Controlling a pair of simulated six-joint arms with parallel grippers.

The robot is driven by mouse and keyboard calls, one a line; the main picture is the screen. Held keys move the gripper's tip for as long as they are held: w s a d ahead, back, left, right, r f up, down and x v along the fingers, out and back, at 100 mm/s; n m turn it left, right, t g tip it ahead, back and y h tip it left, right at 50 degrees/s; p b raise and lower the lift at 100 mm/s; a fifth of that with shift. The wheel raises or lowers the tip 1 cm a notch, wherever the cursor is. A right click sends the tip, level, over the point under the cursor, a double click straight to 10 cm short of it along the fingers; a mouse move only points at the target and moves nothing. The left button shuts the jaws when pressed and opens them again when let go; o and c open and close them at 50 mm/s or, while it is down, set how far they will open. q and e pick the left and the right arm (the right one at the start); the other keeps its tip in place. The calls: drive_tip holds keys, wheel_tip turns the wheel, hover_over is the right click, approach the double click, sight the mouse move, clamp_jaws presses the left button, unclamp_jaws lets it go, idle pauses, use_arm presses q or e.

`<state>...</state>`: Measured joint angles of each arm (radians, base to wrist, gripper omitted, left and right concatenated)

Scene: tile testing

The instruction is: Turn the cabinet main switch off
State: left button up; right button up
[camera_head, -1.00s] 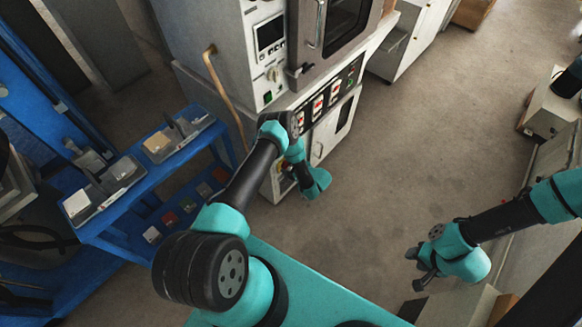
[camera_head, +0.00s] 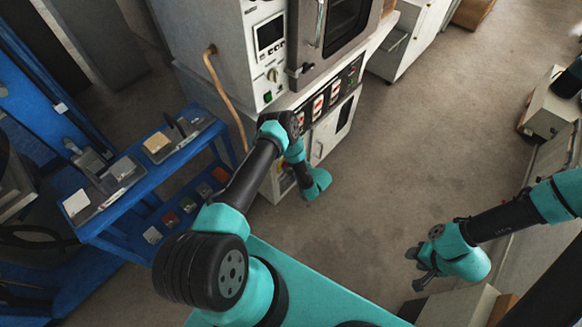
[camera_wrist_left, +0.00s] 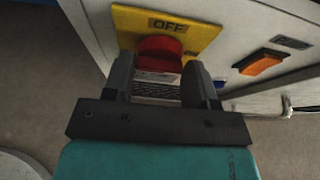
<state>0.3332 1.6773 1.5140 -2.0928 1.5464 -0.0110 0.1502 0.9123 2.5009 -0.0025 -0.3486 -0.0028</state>
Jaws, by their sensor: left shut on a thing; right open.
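The main switch is a red knob (camera_wrist_left: 160,52) on a yellow plate (camera_wrist_left: 199,37) in the left wrist view. "OFF" is printed above the knob and "ON" to its right. The plate is on the pale cabinet panel (camera_wrist_left: 262,27). My left gripper (camera_wrist_left: 159,80) is shut on the knob, with one dark finger on each side. In the head view, my left arm reaches to the lower cabinet (camera_head: 332,133) and largely hides the switch and the fingers. My right gripper (camera_head: 418,270) is open and empty, well away at the right.
An orange rocker switch (camera_wrist_left: 262,63) is on the panel right of the knob. Above the cabinet is an oven-like machine (camera_head: 345,25). A blue rack (camera_head: 140,190) with trays stands at the left. Open floor (camera_head: 400,150) lies between my arms.

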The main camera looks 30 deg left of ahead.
use_arm(q)
drive_tip(key=shift+s+a+f+n+t+y, duration=0.1)
drive_tip(key=shift+s+f+n+t+y, duration=0.2)
drive_tip(key=shift+n+t, duration=1.45)
drive_tip(key=shift+s+f+n+t+y, duration=0.25)
drive_tip(key=shift+n+t, duration=0.4)
drive_tip(key=shift+n, duration=2.05)
drive_tip(key=shift+s+a+f+n+t+y, duration=0.15)
drive_tip(key=shift+n+t+y, duration=0.2)
drive_tip(key=shift+n+t, duration=1.4)
drive_tip(key=shift+d+n+g, duration=0.1)
drive_tip(key=shift+n+g, duration=0.45)
drive_tip(key=shift+n, duration=0.05)
drive_tip(key=o, duration=0.9)
drive_tip(key=shift+o, duration=0.2)
drive_tip(key=shift+d, duration=0.15)
